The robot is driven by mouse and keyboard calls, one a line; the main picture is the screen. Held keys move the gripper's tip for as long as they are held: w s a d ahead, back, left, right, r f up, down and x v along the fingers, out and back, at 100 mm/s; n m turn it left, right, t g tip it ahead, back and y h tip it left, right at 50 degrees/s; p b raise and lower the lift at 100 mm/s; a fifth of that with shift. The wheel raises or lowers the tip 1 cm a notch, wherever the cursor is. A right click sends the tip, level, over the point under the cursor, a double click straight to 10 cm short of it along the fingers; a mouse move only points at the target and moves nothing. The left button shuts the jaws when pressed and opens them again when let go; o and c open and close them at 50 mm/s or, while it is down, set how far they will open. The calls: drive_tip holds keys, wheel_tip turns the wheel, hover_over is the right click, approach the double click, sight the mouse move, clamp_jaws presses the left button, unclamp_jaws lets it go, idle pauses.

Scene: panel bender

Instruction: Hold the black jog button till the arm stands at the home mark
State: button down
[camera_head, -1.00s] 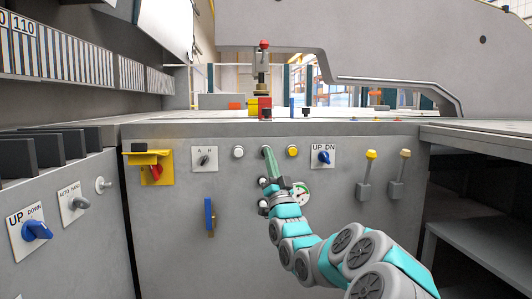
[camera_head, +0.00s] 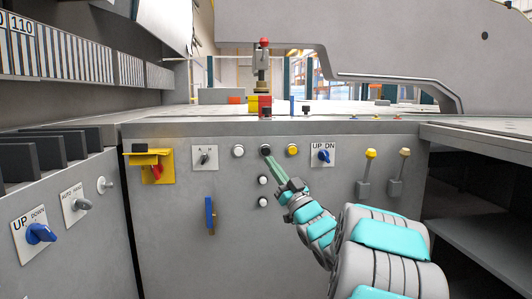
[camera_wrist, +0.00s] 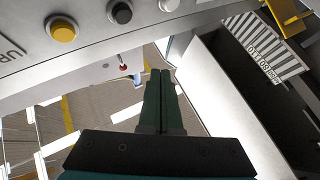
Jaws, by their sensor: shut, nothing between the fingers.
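The black jog button (camera_head: 265,149) sits on the grey front panel between a white button and a yellow button. It also shows at the top of the wrist view (camera_wrist: 120,12). My gripper (camera_head: 270,160) is shut and empty, its green fingers pointing up and left, with the tips just below the button in the head view. In the wrist view, the fingertips (camera_wrist: 158,73) appear apart from the button. I cannot make out the home mark or tell which machine part is the arm.
A white button (camera_head: 238,151) and a yellow button (camera_head: 292,150) flank the black one. Two white buttons lie below it, close left of my gripper. A UP/DN switch (camera_head: 323,156) and two levers (camera_head: 367,175) stand right. A red-topped post (camera_head: 263,62) rises behind the panel.

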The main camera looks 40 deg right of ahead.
sight(266, 151)
drive_tip(key=shift+w, duration=0.1)
drive_tip(key=w+d+p, duration=0.3)
drive_tip(key=w+d, duration=0.1)
drive_tip(key=w, duration=0.3)
drive_tip(key=shift+w+d, duration=0.15)
drive_tip(key=shift+d, duration=0.15)
drive_tip(key=shift+w+d, duration=0.1)
drive_tip(key=shift+w, duration=0.05)
idle(1.9)
drive_tip(key=shift+w+d, duration=0.15)
drive_tip(key=shift+w, duration=0.05)
